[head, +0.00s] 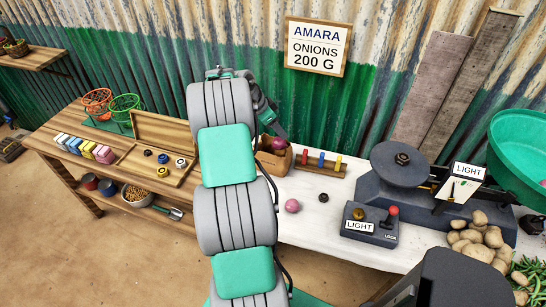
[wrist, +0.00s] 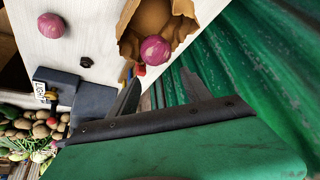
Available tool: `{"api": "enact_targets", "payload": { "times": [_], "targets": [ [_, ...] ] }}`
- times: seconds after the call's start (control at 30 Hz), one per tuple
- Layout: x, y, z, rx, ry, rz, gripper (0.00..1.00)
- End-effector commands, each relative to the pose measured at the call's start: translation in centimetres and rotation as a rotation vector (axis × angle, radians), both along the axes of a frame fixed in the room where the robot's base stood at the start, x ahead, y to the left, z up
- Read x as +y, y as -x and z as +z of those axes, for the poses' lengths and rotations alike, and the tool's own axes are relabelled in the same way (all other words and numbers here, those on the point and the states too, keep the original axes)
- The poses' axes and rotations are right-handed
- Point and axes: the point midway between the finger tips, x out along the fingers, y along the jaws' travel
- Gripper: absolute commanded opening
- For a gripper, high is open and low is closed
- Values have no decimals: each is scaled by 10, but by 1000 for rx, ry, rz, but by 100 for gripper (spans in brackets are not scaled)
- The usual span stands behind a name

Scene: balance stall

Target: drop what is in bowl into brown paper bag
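The brown paper bag (head: 273,164) stands open on the white counter, just right of my arm. Its torn mouth shows in the wrist view (wrist: 150,14). A pinkish-purple onion (wrist: 155,51) is over or at the bag's mouth edge; I cannot tell whether it is held. My gripper (head: 279,131) is above the bag, partly hidden by my arm; its finger opening is unclear. A green bowl (head: 512,145) is at the far right, by the balance; its contents are mostly out of frame.
Another onion (head: 292,206) and a dark weight (head: 323,197) lie on the counter. A peg rack (head: 316,167) stands beside the bag. The balance (head: 400,185), a switch box (head: 371,228) and potatoes (head: 478,240) crowd the right. The corrugated wall (head: 335,115) is close behind.

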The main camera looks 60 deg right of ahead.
Motion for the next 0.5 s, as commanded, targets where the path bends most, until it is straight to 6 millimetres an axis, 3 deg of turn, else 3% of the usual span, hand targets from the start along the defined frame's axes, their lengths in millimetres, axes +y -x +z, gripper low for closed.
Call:
{"api": "enact_targets", "payload": {
  "times": [0.2,0.5],
  "targets": [
    [0,0,0,0,0,0,73],
    [3,-3,6,0,2,2,73]
  ]
}}
